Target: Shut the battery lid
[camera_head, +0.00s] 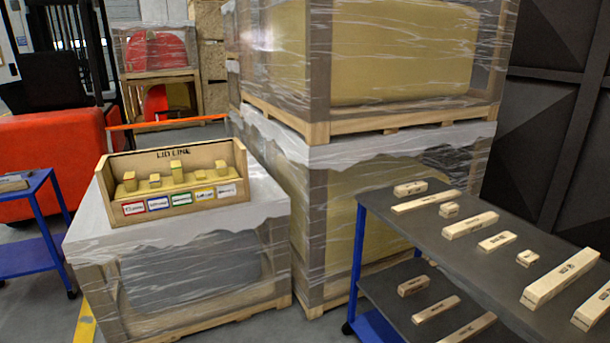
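I cannot make out a battery lid in the head view. At the left edge stands an orange-red vehicle like a forklift (50,165), with a dark seat and mast parts above it. It is cut off by the picture edge, and whether it has a lid, open or shut, cannot be told. Neither of my grippers is in view.
A wooden box with yellow blocks (127,208) stands on a wrapped crate (245,282). Taller wrapped crates (317,215) fill the middle. A dark cart (443,248) with wooden blocks stands at right, a blue cart (20,259) at left. Some floor is bare between the crate and left cart.

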